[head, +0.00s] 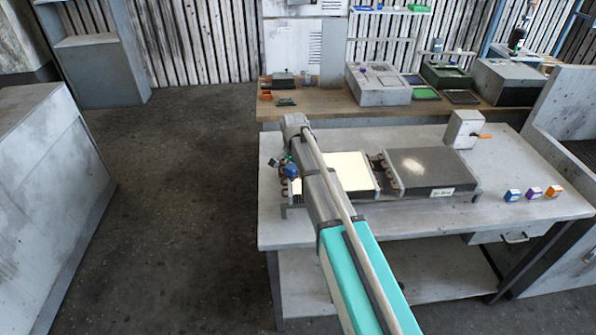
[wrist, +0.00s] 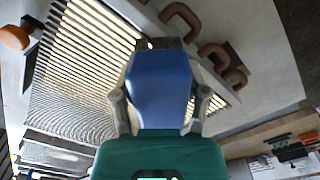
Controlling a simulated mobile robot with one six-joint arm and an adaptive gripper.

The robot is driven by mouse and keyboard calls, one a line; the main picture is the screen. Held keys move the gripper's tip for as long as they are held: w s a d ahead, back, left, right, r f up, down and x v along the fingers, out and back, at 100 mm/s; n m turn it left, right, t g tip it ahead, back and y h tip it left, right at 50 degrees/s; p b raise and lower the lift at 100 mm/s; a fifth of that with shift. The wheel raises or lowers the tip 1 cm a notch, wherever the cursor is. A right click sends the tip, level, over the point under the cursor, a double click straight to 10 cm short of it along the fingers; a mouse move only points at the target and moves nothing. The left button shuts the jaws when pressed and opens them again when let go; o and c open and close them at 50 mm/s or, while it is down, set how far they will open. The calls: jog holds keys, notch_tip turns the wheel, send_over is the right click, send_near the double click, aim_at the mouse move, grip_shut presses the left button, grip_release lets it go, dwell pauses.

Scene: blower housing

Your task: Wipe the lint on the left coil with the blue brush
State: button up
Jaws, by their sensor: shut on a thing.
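My gripper (wrist: 160,96) is shut on the blue brush (wrist: 161,78), with one finger on each side of it. In the head view the blue brush (head: 291,171) shows at the left end of the left coil. The left coil (head: 352,171) has a bright cream face, partly hidden behind my arm. In the wrist view the left coil (wrist: 85,62) shows as lit fins behind the brush, with brown bent pipes along one end. I cannot tell whether the brush touches the fins. I cannot make out lint on the left coil.
The right coil (head: 430,167) is dark with a pale patch and a label. A blue block (head: 513,195), a purple block (head: 534,193) and an orange block (head: 554,191) stand on the grey table (head: 400,222). A grey box (head: 464,128) stands behind. A wooden bench (head: 335,104) holds several items.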

jog(key=shift+s, duration=0.15)
jog(key=shift+s+f, duration=0.1)
jog(key=shift+s, duration=0.65)
jog(key=shift+c, duration=0.5)
jog(key=shift+d, duration=1.7)
jog(key=shift+d, duration=0.1)
jog(key=shift+d, duration=1.65)
